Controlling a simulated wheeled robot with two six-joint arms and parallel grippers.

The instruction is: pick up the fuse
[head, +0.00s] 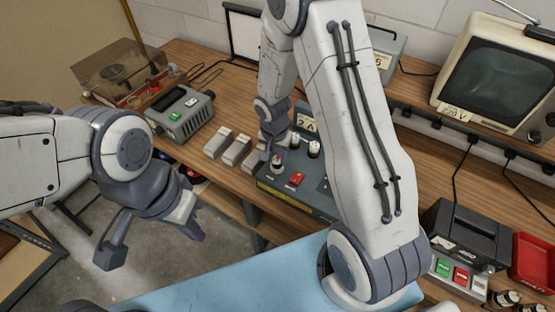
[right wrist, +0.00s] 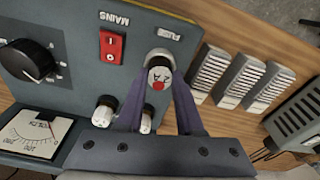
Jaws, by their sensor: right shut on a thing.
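The fuse (right wrist: 158,76) is a small cylinder with a white end, dark markings and a red dot. It is at the round socket by the FUSE label on the grey-blue instrument panel (right wrist: 85,65). My right gripper (right wrist: 160,82) is shut on the fuse, one finger on each side; whether the fuse is still seated cannot be told. In the head view my right gripper (head: 275,148) reaches down onto the instrument (head: 262,186) at its left corner. My left gripper (head: 150,252) is open and empty over the floor, left of the bench.
A red MAINS switch (right wrist: 111,46) and two pale terminals sit close to the fuse. Grey ribbed blocks (head: 236,150) stand left of the instrument. A record player (head: 125,75), a monitor (head: 497,72) and a red tray (head: 535,262) are on the wooden bench.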

